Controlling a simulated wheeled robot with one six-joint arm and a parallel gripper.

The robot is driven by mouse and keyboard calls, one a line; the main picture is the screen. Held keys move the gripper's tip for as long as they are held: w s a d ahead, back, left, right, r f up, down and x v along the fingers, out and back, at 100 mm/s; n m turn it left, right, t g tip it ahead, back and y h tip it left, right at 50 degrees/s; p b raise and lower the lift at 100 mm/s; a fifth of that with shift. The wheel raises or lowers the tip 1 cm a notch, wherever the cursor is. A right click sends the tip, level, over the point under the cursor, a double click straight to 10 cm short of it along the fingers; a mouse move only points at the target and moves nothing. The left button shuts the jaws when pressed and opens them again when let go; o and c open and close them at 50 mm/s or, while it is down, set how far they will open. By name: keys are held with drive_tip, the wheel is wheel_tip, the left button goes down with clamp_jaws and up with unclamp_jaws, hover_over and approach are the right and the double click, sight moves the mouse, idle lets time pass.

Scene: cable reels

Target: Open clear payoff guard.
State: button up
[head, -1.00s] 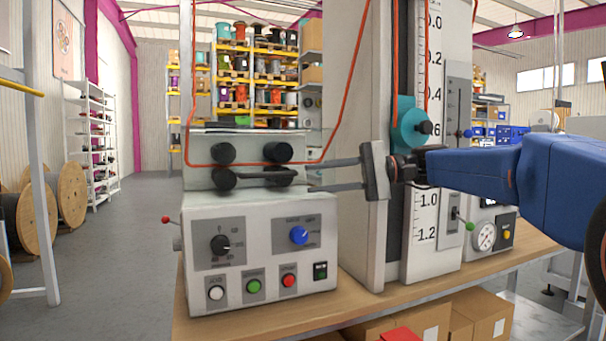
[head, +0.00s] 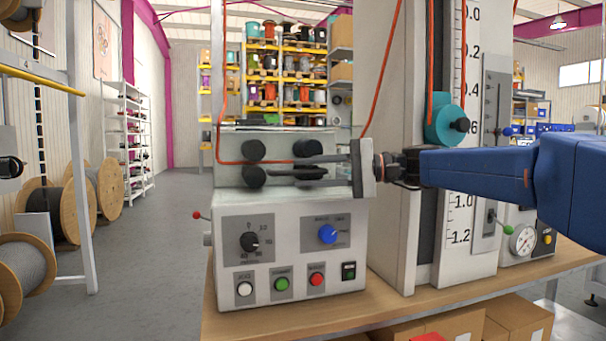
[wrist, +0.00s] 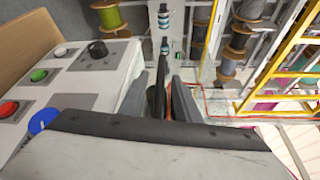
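The clear payoff guard is hard to make out; only faint edges show in front of the rollers (head: 254,151) on the grey machine. A dark bar handle (head: 283,172) runs across the front between the upper and lower rollers. My gripper (head: 298,172) reaches in from the right, level with the handle, its fingers one above the other. It is open. In the wrist view the dark bar (wrist: 159,88) lies between my two grey fingers, with a visible gap on each side. The guard sheet itself cannot be told apart in the wrist view.
An orange cable (head: 221,110) runs down and across the machine. Below are a control panel with knobs and buttons (head: 281,284). A tall scaled column (head: 470,215) stands close on the right, behind my arm. Large cable reels (head: 45,208) stand on the left; the aisle floor is free.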

drive_tip(key=shift+a, duration=0.7)
clamp_jaws()
